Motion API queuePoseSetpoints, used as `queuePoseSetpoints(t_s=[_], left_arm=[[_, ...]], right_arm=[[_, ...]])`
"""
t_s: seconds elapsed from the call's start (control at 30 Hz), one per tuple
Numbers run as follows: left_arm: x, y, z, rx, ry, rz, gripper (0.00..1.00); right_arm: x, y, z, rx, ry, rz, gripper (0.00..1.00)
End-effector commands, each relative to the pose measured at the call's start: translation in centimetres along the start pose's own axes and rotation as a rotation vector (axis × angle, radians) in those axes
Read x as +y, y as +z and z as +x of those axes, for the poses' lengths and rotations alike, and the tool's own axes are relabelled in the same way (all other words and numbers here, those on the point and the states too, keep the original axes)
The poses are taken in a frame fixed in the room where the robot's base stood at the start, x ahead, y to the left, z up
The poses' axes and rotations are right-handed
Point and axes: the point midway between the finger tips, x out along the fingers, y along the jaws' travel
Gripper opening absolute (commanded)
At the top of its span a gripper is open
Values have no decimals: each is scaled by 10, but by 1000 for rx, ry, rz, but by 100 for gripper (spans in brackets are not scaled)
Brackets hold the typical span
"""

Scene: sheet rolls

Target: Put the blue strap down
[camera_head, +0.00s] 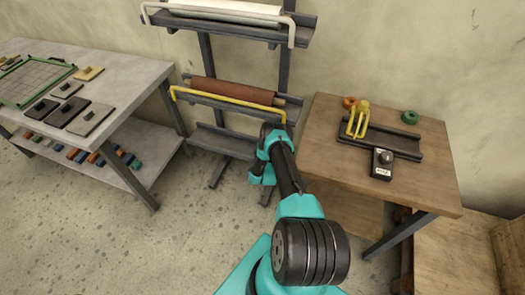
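I cannot make out a blue strap in the head view. One of my arms, teal and black, rises from the bottom middle and bends near the rack. Its end is small and partly hidden behind its own links, and no gripper fingers show. I cannot tell whether it is my left or right arm. No other arm shows. An orange ring (349,102) and a green ring (410,117) lie at the back of the wooden table (320,145); I cannot tell whether they are straps.
A black tray (405,152) with a yellow forked piece (357,120) and a labelled black block (382,163) are on the wooden table. A rack (205,60) holds a brown roll (232,90) behind a yellow bar. A grey table (130,85) stands left, small coloured pieces below.

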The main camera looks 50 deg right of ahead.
Motion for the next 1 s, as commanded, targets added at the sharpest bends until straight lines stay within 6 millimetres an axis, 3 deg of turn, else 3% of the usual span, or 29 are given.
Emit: queuePoseSetpoints(t_s=[0.63,0.67,0.9,1.0], left_arm=[[0,0,0,0,0,0,100],[0,0,0,0,0,0,100],[0,0,0,0,0,0,100],[0,0,0,0,0,0,100]], right_arm=[[0,16,-2,-7,-2,4,50],[0,16,-2,-8,-2,4,76],[1,16,-2,-7,-2,4,99],[2,16,-2,-7,-1,4,100]])
